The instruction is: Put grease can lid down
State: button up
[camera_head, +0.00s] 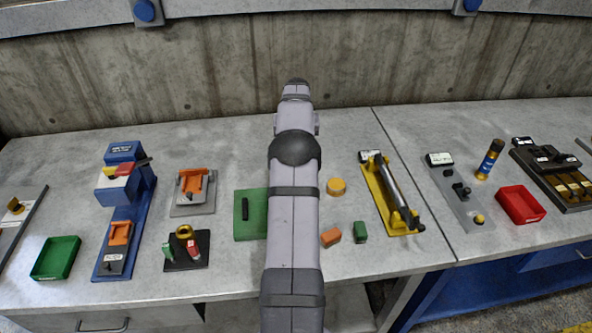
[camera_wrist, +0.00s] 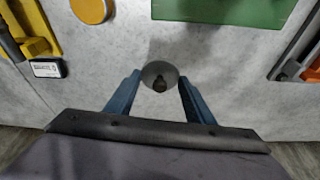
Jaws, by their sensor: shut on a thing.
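A small grey round lid (camera_wrist: 159,69) with a dark knob in its middle shows in the wrist view. My gripper (camera_wrist: 160,78) has its two blue fingers shut on this lid, one on each side. The lid is over the bare grey bench top; I cannot tell how high it is above it. In the head view my own arm hides the gripper and the lid. A round yellow-orange piece (camera_head: 336,186), perhaps the grease can, stands on the bench right of my arm; it also shows at the top of the wrist view (camera_wrist: 92,9).
A green plate (camera_head: 250,222) lies partly behind my arm. A yellow fixture with a grey cylinder (camera_head: 392,190) is to the right. Orange (camera_head: 331,237) and green (camera_head: 360,232) blocks lie nearby. The bench near the concrete wall (camera_head: 400,65) is mostly clear.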

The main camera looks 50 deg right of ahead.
jog(key=shift+f+p, duration=1.25)
jog(key=shift+f, duration=2.75)
jog(key=shift+f, duration=0.15)
jog(key=o, duration=1)
